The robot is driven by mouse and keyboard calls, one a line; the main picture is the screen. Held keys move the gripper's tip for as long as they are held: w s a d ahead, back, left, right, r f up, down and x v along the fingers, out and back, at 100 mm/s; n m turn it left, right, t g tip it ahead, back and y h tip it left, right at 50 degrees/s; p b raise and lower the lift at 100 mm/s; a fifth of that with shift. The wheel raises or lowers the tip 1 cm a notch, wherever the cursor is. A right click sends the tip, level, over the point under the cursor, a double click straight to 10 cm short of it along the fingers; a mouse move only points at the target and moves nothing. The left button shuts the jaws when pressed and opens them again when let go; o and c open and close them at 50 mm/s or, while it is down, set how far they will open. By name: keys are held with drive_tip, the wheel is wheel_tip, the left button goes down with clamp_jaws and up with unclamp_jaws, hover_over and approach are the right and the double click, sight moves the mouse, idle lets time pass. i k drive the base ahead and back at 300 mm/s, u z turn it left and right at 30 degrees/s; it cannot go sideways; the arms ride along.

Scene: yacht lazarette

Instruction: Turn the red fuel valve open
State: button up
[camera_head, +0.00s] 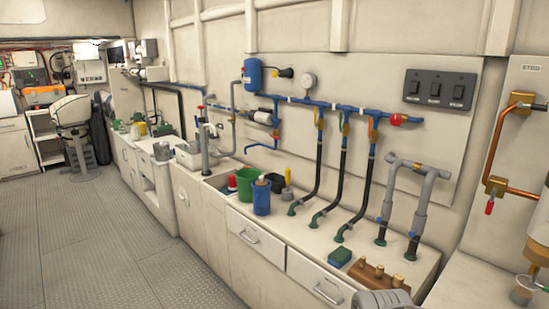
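Two red valve parts show, and I cannot tell from any label which is the fuel valve. A small red lever handle (489,207) hangs down below a brass fitting on the copper pipe (489,150) at the right. A round red knob (396,119) sits at the right end of the blue pipe on the wall. The fingers of my gripper are not in view. A grey rounded part at the bottom edge, right of the middle, looks like part of my arm, well below both red parts and apart from them.
The counter holds a green bucket (247,182), a blue container (261,197), a green-blue sponge (340,256) and a wooden block with pegs (379,277). Black hoses and grey pipes (422,205) rise from it. A switch panel (440,89) is on the wall. The grey floor (110,240) is clear.

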sight(491, 202)
drive_tip(key=k, duration=0.5)
drive_tip(key=z, duration=0.4)
drive_tip(key=i, duration=0.35)
drive_tip(key=z, duration=0.7)
